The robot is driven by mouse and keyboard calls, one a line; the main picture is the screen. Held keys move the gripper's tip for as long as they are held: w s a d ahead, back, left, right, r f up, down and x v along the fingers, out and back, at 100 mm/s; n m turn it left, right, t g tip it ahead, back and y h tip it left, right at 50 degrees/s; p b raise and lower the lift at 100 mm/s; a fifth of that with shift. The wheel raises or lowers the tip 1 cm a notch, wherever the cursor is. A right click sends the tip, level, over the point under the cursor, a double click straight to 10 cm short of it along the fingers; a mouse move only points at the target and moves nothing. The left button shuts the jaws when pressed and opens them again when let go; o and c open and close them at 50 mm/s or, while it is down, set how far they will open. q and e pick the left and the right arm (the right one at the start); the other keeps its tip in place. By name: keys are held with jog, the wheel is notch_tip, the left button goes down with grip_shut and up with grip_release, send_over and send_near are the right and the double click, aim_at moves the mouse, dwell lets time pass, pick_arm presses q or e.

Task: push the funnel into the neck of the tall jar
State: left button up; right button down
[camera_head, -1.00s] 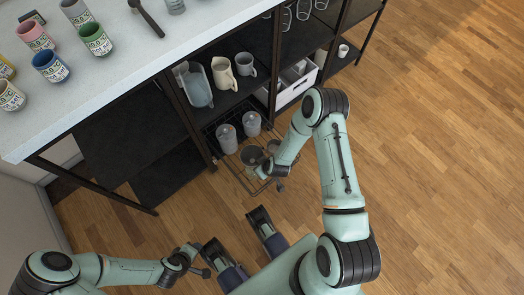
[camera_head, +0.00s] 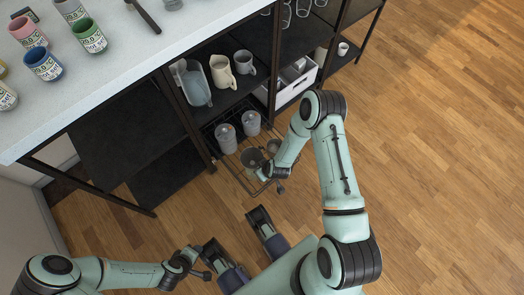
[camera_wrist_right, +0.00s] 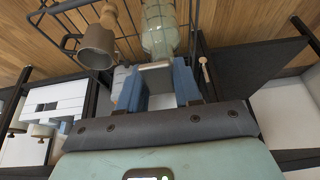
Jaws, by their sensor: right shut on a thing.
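My right gripper (camera_head: 268,172) is low over a pulled-out wire rack (camera_head: 240,180). In the right wrist view its blue fingers (camera_wrist_right: 157,80) are closed about a small pale piece (camera_wrist_right: 155,67), whose whole shape is hidden. A tall ribbed clear glass jar (camera_wrist_right: 159,25) shows just beyond the fingertips; I cannot tell if it touches them. A dark grey round vessel (camera_head: 252,158) shows near my right gripper. My left gripper (camera_head: 203,272) is at lower left, its jaws unclear.
Two grey jars (camera_head: 226,139) (camera_head: 251,123) stand in the rack. A white box (camera_head: 297,82) sits to the right. The countertop (camera_head: 130,60) overhangs; open wooden floor (camera_head: 440,150) lies at right.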

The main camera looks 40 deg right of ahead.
pick_arm(q)
jog(key=shift+f+b, duration=0.35)
jog(key=shift+f, duration=0.15)
pick_arm(e)
jog(key=shift+f, duration=0.55)
jog(key=c, duration=0.7)
grip_release()
pick_arm(q)
jog(key=w+a+r+t, duration=0.1)
jog(key=w+a, duration=0.1)
jog(key=w, duration=0.2)
pick_arm(e)
jog(key=shift+p+v, duration=0.4)
jog(key=shift+v, duration=0.6)
pick_arm(q)
jog(key=s+d+r+g+p, duration=0.1)
jog(key=s+d+r+p, duration=0.2)
jog(key=s, duration=0.3)
jog(key=shift+s+r+g, duration=0.15)
jog(key=shift+r+g, duration=0.25)
jog(key=shift+r, duration=0.1)
pick_arm(e)
jog(key=v, duration=1.1)
jog(key=shift+r, duration=0.15)
